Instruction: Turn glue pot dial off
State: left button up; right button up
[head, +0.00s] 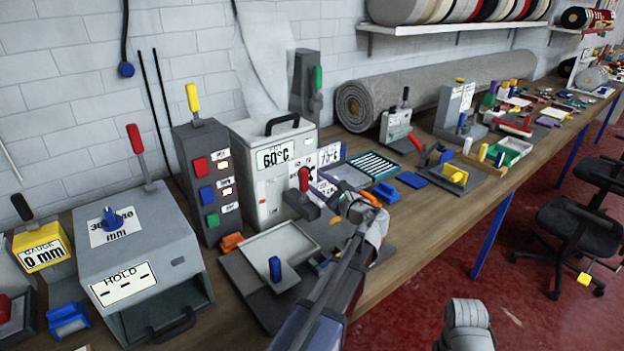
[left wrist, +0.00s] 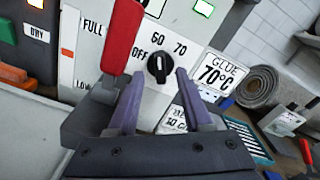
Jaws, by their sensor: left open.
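The glue pot (head: 247,172) is a pale box with a black top handle and a "60°C" sign, standing against the wall in the head view. Its dial (left wrist: 159,67) is a round black knob with a white mark, seen in the left wrist view among the labels OFF, 60 and 70. The mark looks roughly upright, toward the 60. My left gripper (left wrist: 157,92) is open, its two purple fingers pointing at the panel on either side of the dial; contact cannot be told. In the head view the left gripper (head: 332,184) is at the pot's right front.
A red-handled lever (left wrist: 122,38) stands close to the left finger; it also shows in the head view (head: 304,179). A "GLUE 70°C" card (left wrist: 216,73) is right of the dial. A grey tray (head: 285,240) lies before the pot. A rolled rug (head: 440,85) lies behind.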

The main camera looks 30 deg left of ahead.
pick_arm(q)
jog(key=shift+x, duration=1.4)
grip_shut()
